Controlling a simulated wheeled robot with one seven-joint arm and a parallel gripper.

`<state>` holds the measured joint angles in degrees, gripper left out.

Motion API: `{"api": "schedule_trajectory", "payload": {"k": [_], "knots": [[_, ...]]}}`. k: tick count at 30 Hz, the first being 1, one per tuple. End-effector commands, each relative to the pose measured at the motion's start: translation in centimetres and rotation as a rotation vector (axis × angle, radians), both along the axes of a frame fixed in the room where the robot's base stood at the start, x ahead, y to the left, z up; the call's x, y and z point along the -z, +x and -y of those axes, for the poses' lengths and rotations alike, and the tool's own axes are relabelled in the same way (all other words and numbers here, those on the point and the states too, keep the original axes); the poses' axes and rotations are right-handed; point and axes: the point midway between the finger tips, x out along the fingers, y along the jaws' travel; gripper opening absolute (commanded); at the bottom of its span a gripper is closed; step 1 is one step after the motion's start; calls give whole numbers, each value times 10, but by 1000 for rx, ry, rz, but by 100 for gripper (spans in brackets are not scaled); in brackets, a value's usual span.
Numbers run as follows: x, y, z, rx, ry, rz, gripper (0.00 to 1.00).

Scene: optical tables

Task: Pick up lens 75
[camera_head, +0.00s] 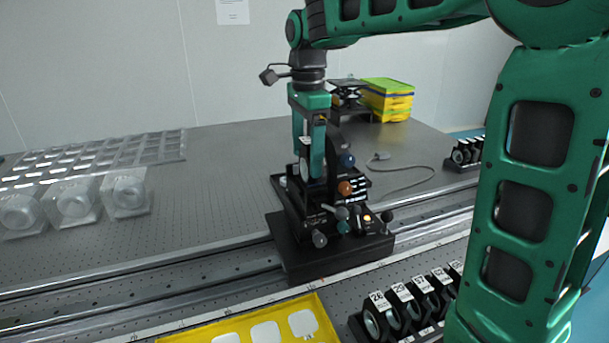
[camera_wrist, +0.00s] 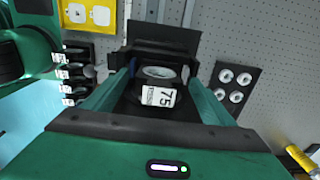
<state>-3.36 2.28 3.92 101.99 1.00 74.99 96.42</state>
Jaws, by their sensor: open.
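Lens 75 (camera_wrist: 160,74), a dark round mount with a white label reading "75", lies between the fingers of my gripper (camera_wrist: 161,78) in the wrist view. The green fingers stand on both sides of it, and I cannot tell whether they touch it. In the head view, my gripper (camera_head: 311,165) points down at the black optical stage (camera_head: 335,250) with coloured knobs. A white label and round edge, apparently lens 75, show beside the fingers there, partly hidden. My gripper is open.
A lens rack (camera_head: 405,310) and a yellow tray (camera_head: 318,306) stand in front of the rails. Clear blocks (camera_head: 75,200) are at left. Yellow-green boxes (camera_head: 388,102) stand behind. A cable (camera_head: 410,188) lies right of the stage.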

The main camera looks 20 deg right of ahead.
Motion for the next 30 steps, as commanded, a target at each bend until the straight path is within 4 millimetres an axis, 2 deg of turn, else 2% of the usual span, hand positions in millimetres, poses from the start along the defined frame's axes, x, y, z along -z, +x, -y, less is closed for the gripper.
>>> {"api": "schedule_trajectory", "payload": {"k": [4,11,17,18,30], "knots": [[11,0,0,-1,0,0,78],[12,0,0,-1,0,0,78],[12,0,-1,-1,0,0,33],[12,0,-1,-1,0,0,28],[6,0,-1,-1,0,1,29]]}}
